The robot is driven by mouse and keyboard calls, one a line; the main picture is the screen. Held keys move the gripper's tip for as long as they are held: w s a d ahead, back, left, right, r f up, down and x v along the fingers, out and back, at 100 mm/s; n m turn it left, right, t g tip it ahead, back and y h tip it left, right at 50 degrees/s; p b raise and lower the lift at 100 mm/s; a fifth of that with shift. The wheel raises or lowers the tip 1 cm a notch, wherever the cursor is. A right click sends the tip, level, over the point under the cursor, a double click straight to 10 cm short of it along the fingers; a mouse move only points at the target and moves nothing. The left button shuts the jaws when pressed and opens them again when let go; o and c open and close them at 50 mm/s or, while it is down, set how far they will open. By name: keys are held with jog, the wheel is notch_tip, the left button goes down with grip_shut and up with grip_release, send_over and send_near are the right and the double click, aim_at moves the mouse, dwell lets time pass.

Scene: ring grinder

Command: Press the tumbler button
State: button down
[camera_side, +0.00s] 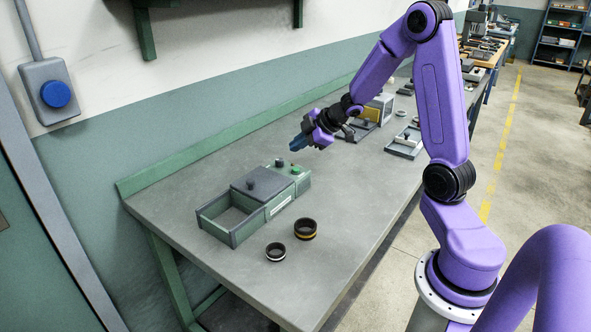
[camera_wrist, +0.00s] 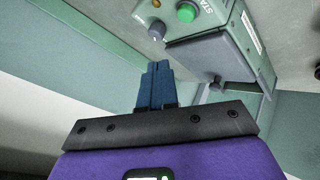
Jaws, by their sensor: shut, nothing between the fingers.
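The tumbler (camera_side: 282,201) is a grey-green box on the workbench, with an open compartment at its near end and a grey lid with a dark knob beside it. Its round green button (camera_side: 296,170) is at the far end, beside a dark dial (camera_side: 279,163). In the wrist view the green button (camera_wrist: 187,12) is at the top, next to partly visible lettering, with the dial (camera_wrist: 157,30) to its lower left. My gripper (camera_side: 294,147) has blue fingers, closed together and empty, above and apart from the button end. The fingers (camera_wrist: 157,66) point toward the dial in the wrist view.
A grey tray (camera_side: 405,145) and other equipment stand farther along the bench. A blue wall button (camera_side: 56,94) is at the left. The bench's front right is clear.

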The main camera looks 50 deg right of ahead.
aim_at(298, 170)
jog(key=shift+f, duration=2.15)
jog(key=shift+f, duration=0.15)
dwell(0.4)
jog(key=shift+f, duration=0.25)
jog(key=shift+f, duration=0.5)
dwell(0.8)
jog(key=shift+r, duration=0.95)
jog(key=shift+r, duration=2.5)
